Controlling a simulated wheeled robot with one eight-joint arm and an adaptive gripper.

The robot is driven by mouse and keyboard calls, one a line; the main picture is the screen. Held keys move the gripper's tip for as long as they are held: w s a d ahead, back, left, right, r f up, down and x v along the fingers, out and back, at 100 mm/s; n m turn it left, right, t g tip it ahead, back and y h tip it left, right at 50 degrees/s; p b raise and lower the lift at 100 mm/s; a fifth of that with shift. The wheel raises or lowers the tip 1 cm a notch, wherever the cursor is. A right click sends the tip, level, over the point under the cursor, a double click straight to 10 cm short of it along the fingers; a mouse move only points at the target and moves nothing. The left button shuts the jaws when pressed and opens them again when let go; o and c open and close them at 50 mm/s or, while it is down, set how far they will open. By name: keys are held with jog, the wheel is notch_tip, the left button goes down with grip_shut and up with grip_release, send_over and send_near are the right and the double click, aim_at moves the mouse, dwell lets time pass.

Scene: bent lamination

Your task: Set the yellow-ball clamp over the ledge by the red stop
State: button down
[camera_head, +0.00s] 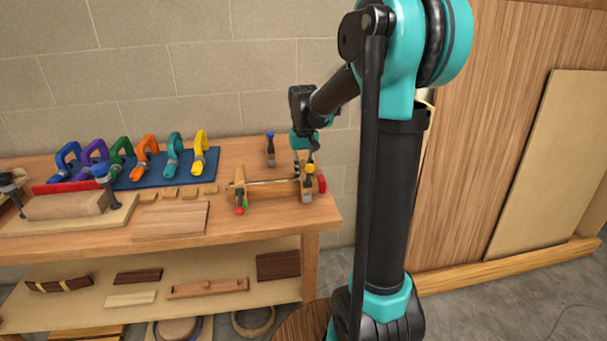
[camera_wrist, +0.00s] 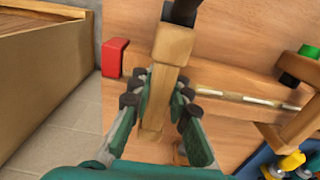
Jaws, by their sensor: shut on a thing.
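The yellow-ball clamp shows its yellow ball (camera_head: 310,169) in the head view, just left of the red stop (camera_head: 322,184). My gripper (camera_head: 304,170) is above the right end of the bench. In the wrist view its fingers (camera_wrist: 160,92) are shut on the clamp's wooden body (camera_wrist: 173,46), one finger on each side. The red stop (camera_wrist: 114,57) stands apart to the left of the fingers there. The pale ledge strip (camera_wrist: 245,98) runs right from the gripper. I cannot tell whether the clamp touches the ledge; fingers and clamp body hide that spot.
Another clamp (camera_head: 240,196) with red and green parts stands at the strip's left end. A blue-topped clamp (camera_head: 270,149) stands behind. Several coloured clamps sit on a blue mat (camera_head: 220,155) to the left. Bare bench (camera_head: 275,215) shows in front.

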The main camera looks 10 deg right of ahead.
jog(key=shift+f, duration=0.1)
dwell(0.3)
jog(key=c, duration=1.3)
grip_release()
jog(key=shift+c, duration=0.2)
